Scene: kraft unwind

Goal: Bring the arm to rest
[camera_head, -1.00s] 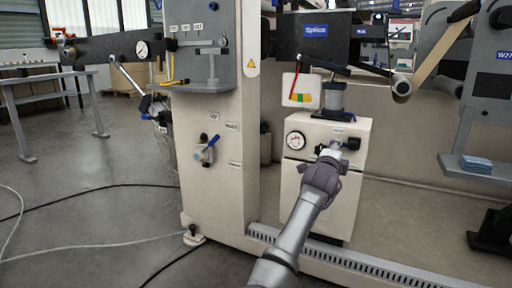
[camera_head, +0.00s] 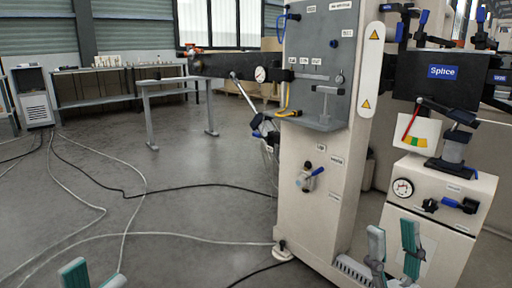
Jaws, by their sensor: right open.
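My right gripper (camera_head: 393,246) is at the bottom right, in front of the cream cabinet (camera_head: 440,215). Its two teal-padded fingers point up and stand apart, with nothing between them. It appears below the cabinet's gauge (camera_head: 403,188) and black-and-blue valve handle (camera_head: 460,204); whether it touches the cabinet is not clear. My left gripper (camera_head: 93,274) shows only as fingertips at the bottom left edge. They are apart with nothing visible between them, over the floor. The rest of both arms is out of the picture.
The tall machine column (camera_head: 320,195) stands right of centre, with a blue-handled valve (camera_head: 310,178) on it. The Splice unit (camera_head: 440,78) is at upper right. Cables (camera_head: 140,195) cross the open grey floor at left. Grey tables (camera_head: 110,90) stand at the back.

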